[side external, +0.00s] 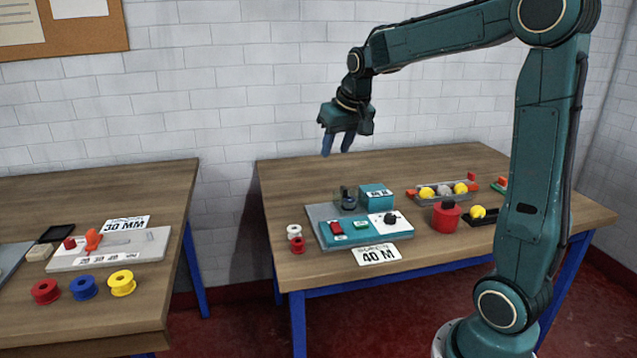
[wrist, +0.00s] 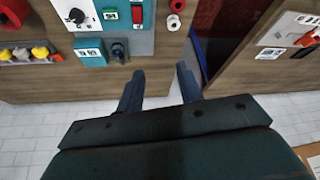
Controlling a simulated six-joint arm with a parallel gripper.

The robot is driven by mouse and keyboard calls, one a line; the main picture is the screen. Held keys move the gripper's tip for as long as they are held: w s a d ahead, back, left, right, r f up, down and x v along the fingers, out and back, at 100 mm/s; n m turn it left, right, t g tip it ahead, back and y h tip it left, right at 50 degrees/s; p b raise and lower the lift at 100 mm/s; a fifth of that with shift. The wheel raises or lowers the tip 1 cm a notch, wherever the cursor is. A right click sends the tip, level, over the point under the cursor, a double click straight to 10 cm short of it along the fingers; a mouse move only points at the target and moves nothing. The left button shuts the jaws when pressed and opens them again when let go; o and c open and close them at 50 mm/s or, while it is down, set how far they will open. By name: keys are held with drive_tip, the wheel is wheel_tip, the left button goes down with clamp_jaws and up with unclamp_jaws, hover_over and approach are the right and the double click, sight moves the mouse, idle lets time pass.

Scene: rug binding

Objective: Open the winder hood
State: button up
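The winder (side external: 320,213) is a grey base with a teal and white control panel on the right table. It carries a red switch (side external: 336,227), a green button (side external: 361,225) and a black knob (side external: 391,218). Behind the panel are a teal labelled box (side external: 376,197) and a small dark rounded part (side external: 348,198); I cannot tell which is the hood. In the wrist view the box (wrist: 90,52) and dark part (wrist: 120,52) show at upper left. My gripper (side external: 337,152) is open and empty, in the air above and behind the winder. Its fingers (wrist: 160,72) are apart, touching nothing.
A white spool (side external: 294,231) and red spool (side external: 297,245) stand left of the winder. A 40 MM card (side external: 376,254) lies in front. A red canister (side external: 446,217) and a tray of balls (side external: 443,191) are to the right. A gap separates the left table (side external: 150,200).

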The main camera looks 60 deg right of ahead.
drive_tip(key=w+d+f+m, duration=0.1)
drive_tip(key=w+d+f, duration=0.1)
drive_tip(key=d, duration=0.3)
drive_tip(key=w+d+f+m, duration=0.1)
drive_tip(key=w+d+f, duration=0.15)
drive_tip(key=d, duration=0.25)
drive_tip(key=m+g, duration=0.1)
hover_over(344, 188)
drive_tip(key=s+a, duration=0.4)
wheel_tip(344, 188, down, 5)
drive_tip(key=shift+h, duration=0.4)
drive_tip(key=shift+f, duration=0.15)
drive_tip(key=shift+x, duration=6.8)
drive_tip(key=shift+s, duration=0.1)
drive_tip(key=shift+c, duration=0.5)
clamp_jaws()
